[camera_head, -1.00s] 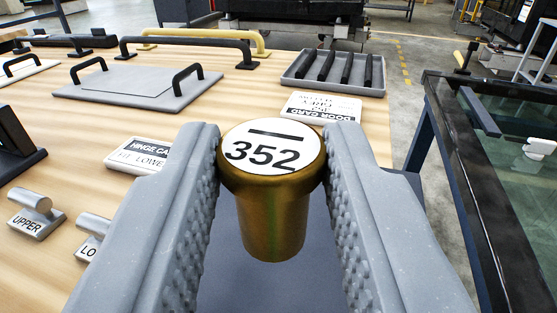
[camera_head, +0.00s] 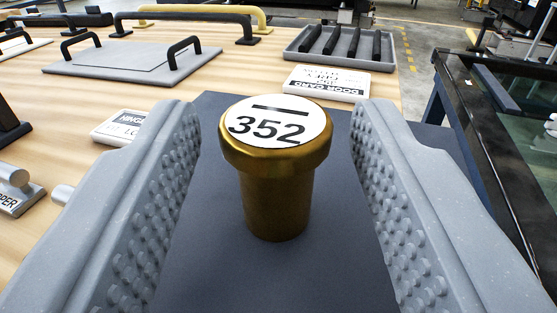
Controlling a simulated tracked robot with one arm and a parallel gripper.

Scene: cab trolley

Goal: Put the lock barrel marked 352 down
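The lock barrel marked 352 (camera_head: 275,185) is brass, with a white disc on its wide top that reads 352. It stands upright on a dark grey mat (camera_head: 235,285) on the wooden table. My gripper (camera_head: 275,150) is open around it, with a clear gap on both sides between the textured finger pads and the barrel.
A door card (camera_head: 327,83) lies behind the barrel, and a hinge card (camera_head: 120,127) is at left. Behind are a grey tray with black bars (camera_head: 340,58) and a grey panel with black handles (camera_head: 130,62). Small metal labelled pieces (camera_head: 18,192) are at left. A glass-topped frame (camera_head: 500,110) stands at right.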

